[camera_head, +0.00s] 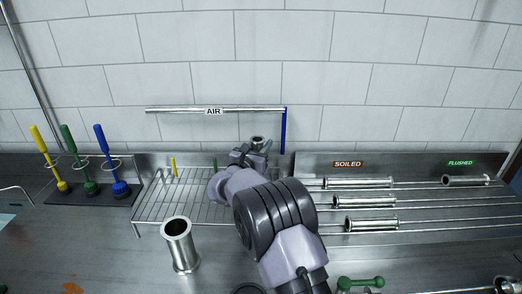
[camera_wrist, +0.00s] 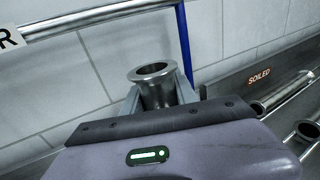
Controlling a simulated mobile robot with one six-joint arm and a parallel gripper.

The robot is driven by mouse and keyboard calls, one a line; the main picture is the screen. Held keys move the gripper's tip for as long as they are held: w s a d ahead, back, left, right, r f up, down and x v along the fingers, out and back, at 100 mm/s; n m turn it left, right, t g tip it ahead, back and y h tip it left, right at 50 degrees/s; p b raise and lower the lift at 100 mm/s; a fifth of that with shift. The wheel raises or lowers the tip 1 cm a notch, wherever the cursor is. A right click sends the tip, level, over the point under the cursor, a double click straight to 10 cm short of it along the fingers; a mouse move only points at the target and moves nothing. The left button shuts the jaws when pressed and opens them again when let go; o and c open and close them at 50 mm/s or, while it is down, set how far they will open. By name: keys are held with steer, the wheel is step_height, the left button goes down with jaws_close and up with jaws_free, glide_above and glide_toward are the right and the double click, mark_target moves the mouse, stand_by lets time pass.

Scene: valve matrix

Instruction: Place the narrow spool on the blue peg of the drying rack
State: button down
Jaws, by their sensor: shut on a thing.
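A small flanged steel spool (camera_head: 257,141), which looks like the narrow spool, is held upright in my gripper (camera_head: 252,153), in front of the tiled wall. In the wrist view its open round top (camera_wrist: 153,72) rises between the fingers, and its lower part is hidden. My gripper (camera_wrist: 160,100) is shut on it. The wire drying rack (camera_head: 150,207) is below and left of it, with a yellow peg (camera_head: 173,167) and a green peg (camera_head: 215,164) showing. I see no blue peg on the rack; my arm covers its right part.
The AIR pipe (camera_head: 180,110) runs along the wall, with a blue vertical tube (camera_head: 284,130) close right of the held spool. A wider steel spool (camera_head: 180,246) stands on the counter. Several spools lie on the right rails (camera_head: 425,205). Three coloured brushes (camera_head: 92,180) stand left.

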steer(key=shift+f, duration=0.1)
steer(key=shift+f, duration=0.15)
steer(key=c, duration=1)
jaws_free()
steer(key=shift+o, duration=0.2)
